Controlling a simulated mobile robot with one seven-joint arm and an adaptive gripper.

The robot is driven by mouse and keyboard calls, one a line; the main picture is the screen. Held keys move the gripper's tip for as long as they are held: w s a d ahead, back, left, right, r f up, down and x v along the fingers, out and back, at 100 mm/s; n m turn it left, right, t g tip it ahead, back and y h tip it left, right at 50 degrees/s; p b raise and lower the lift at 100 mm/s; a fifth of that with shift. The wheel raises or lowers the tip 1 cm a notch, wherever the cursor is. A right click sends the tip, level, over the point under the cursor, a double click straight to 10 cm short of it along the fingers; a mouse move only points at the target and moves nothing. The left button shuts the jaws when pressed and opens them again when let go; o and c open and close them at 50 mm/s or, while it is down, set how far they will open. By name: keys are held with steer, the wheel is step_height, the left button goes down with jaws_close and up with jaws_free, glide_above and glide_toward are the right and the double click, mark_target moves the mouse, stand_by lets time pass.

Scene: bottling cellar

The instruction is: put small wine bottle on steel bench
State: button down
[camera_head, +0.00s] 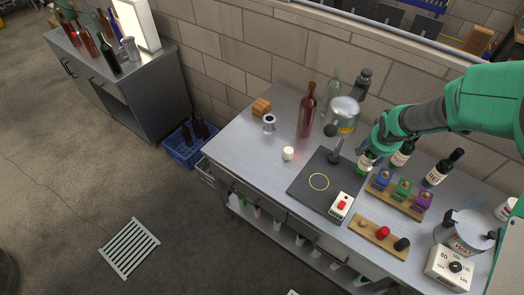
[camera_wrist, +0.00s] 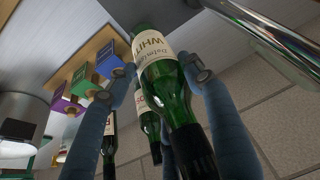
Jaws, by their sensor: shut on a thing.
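My gripper (camera_head: 374,150) is shut on a small green wine bottle (camera_head: 366,163) above the metal-topped bench (camera_head: 245,150), beside the dark square mat. In the wrist view the bottle (camera_wrist: 160,70) sits between my fingers (camera_wrist: 163,75); its cream label shows letters like "WHIT" and its dark neck points toward the camera. I cannot tell whether its base touches the bench. Two similar green bottles stand just right of it, one with a red-lettered label (camera_head: 402,154) and one further right (camera_head: 436,170).
A black mat (camera_head: 305,188) with a yellow ring and a stand lies left of my gripper. Colored blocks on a wooden rack (camera_head: 412,210) stand in front. A tall red-brown bottle (camera_head: 306,115) is behind. The bench's left end is mostly clear. A grey cabinet (camera_head: 150,95) holds several bottles.

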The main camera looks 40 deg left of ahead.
steer(key=s+r+p, duration=0.3)
steer(key=s+p, duration=0.1)
steer(key=s, duration=0.9)
steer(key=s+r+p, duration=0.2)
steer(key=s+p, duration=0.2)
steer(key=s, duration=0.9)
steer(key=s+a+f+b, duration=0.2)
steer(key=a+b, duration=0.5)
steer(key=a, duration=0.7)
steer(key=s+a+f+b, duration=0.2)
steer(key=s+a+b, duration=0.2)
steer(key=a+b, duration=0.4)
steer(key=shift+s+a+f, duration=0.2)
steer(key=shift+a+f, duration=0.15)
steer(key=shift+a, duration=2.55)
steer(key=shift+w+a, duration=0.1)
steer(key=w+a+f+b, duration=0.1)
steer(key=w+a, duration=0.8)
steer(key=a, duration=0.3)
steer(key=shift+w+a+f, duration=0.25)
steer(key=shift+a, duration=0.1)
steer(key=shift+f+b, duration=0.35)
steer(key=shift+f, duration=1.5)
